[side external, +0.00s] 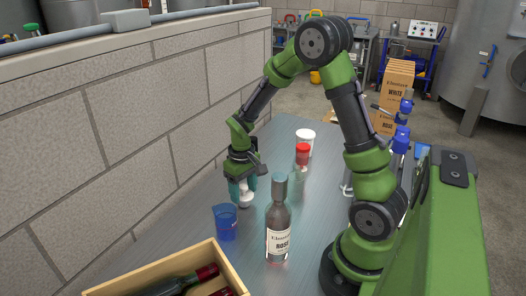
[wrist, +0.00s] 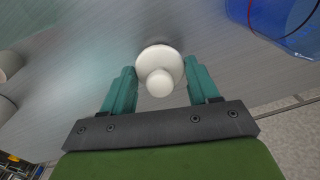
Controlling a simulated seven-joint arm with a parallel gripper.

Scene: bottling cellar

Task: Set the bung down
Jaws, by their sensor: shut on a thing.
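The bung (side external: 245,197) is a white, rounded piece with a wide flange and a smaller knob. In the wrist view the bung (wrist: 161,68) is centred between my teal fingers, knob toward the camera. My gripper (side external: 242,190) is shut on it, pointing down over the steel table (side external: 185,233), near the block wall. In the wrist view my gripper (wrist: 160,80) has one finger on each side of the bung. The bung is low over the table; I cannot tell whether its underside touches.
A blue jug (side external: 225,224) stands just in front of my gripper. A labelled bottle (side external: 278,232) stands to the right. A wooden crate (side external: 222,257) with bottles is at the front.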

